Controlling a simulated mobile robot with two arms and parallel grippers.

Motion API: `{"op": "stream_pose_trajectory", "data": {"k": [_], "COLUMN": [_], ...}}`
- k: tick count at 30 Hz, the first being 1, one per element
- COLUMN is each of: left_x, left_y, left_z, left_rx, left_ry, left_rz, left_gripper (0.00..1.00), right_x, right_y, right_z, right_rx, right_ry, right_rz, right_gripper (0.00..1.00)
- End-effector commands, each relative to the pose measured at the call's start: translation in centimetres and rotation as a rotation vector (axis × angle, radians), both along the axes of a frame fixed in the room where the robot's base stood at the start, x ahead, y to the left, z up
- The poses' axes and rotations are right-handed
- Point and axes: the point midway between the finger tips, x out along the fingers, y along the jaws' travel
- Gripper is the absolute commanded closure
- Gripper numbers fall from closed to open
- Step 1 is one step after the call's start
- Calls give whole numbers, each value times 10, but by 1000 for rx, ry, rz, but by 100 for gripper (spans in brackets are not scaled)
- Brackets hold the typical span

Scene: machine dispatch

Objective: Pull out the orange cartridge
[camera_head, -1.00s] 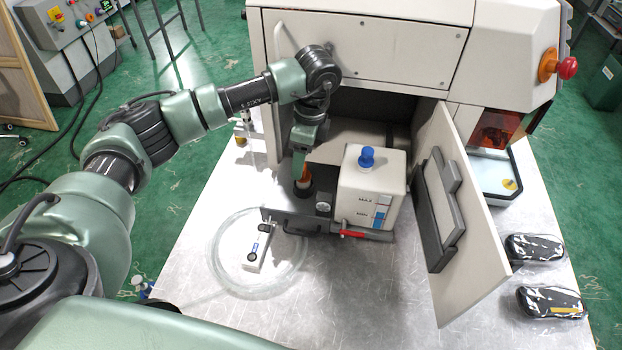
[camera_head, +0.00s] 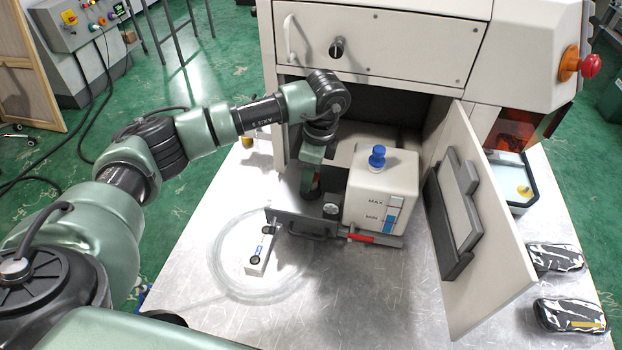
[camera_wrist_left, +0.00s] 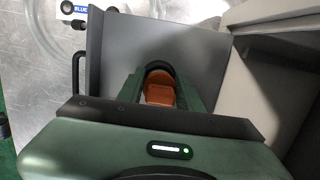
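The orange cartridge (camera_wrist_left: 160,92) shows in the left wrist view, between the two green fingers of my left gripper (camera_wrist_left: 162,80), with a dark curved part around its far end. I cannot tell whether the fingers press on it. In the head view my left gripper (camera_head: 311,182) points down onto the dark pull-out tray (camera_head: 300,222), to the left of the white tank. My right gripper is not in view.
The white tank (camera_head: 378,198) with a blue cap stands right beside the gripper. The open door (camera_head: 490,235) stands to its right. Two dark pouches (camera_head: 570,315) lie far right.

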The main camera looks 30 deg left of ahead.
Motion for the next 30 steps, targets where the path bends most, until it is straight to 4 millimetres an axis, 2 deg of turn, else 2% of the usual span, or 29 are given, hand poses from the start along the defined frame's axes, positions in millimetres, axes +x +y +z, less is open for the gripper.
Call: {"op": "stream_pose_trajectory", "data": {"k": [1,2,3,10,30], "left_x": [0,0,0,0,0], "left_y": [0,0,0,0,0], "left_z": [0,0,0,2,30], "left_rx": [0,0,0,0,0], "left_ry": [1,1,1,1,0], "left_rz": [0,0,0,0,0], "left_gripper": [90,99,100,100,100], "right_x": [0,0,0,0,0], "right_y": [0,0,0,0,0], "right_z": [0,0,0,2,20], "right_rx": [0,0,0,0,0], "right_ry": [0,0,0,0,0], "right_rz": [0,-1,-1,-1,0], "right_gripper": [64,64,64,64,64]}}
